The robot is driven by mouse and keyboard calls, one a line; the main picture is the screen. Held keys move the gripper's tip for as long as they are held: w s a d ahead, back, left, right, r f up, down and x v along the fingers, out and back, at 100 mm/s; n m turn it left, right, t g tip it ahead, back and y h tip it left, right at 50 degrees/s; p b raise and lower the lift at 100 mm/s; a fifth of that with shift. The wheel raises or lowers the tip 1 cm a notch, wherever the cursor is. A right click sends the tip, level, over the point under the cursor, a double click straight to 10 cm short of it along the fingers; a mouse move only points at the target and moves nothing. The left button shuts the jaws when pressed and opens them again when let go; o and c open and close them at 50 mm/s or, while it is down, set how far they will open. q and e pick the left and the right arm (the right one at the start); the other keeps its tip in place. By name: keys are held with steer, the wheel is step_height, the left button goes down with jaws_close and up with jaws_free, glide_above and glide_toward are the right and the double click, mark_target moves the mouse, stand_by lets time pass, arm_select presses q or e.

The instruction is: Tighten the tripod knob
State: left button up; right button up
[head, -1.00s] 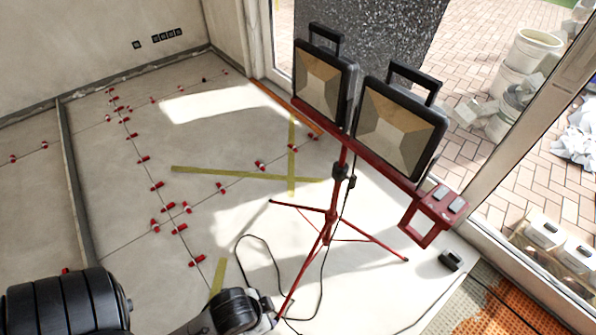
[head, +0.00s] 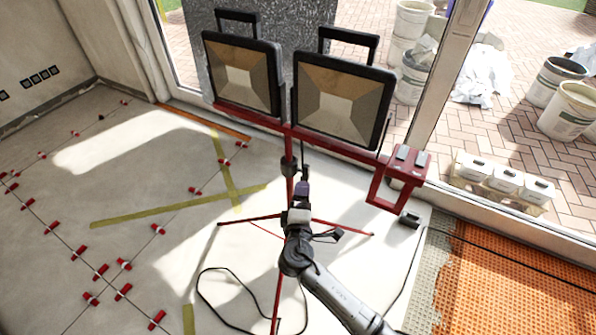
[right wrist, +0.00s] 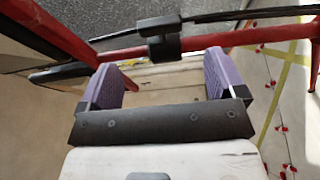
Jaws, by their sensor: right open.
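A red tripod stand (head: 291,148) carries two black floodlights (head: 342,98) on a red crossbar. A black collar with the knob (head: 289,167) sits on its upright pole; the knob's outline is too small to tell apart in the head view. My right gripper (head: 303,187) is in front of the pole, just below the collar. In the right wrist view, its purple-padded fingers (right wrist: 165,78) are open and empty. The black clamp part (right wrist: 163,46) on the red pole (right wrist: 215,40) lies beyond the fingertips, apart from them. My left gripper is out of view.
A black cable (head: 205,300) loops on the tiled floor left of my right arm. Red levelling clips (head: 101,271) dot the tile joints. A red bracket (head: 398,180) sticks out at the crossbar's right end. Orange matting (head: 515,275) lies at right.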

mark_target(306, 176)
steer(key=w+b, duration=0.1)
steer(key=w, duration=0.2)
steer(key=w+d+b, duration=0.1)
steer(key=w+b, duration=0.1)
steer(key=w, duration=0.1)
steer(key=w+b, duration=0.1)
steer(key=w, duration=0.2)
steer(key=shift+d+f+b, duration=0.15)
steer(key=shift+d+b, duration=0.1)
steer(key=shift+b, duration=0.15)
steer(key=shift+w+d+b, duration=0.15)
steer(key=shift+w+b, duration=0.35)
steer(key=shift+w, duration=0.65)
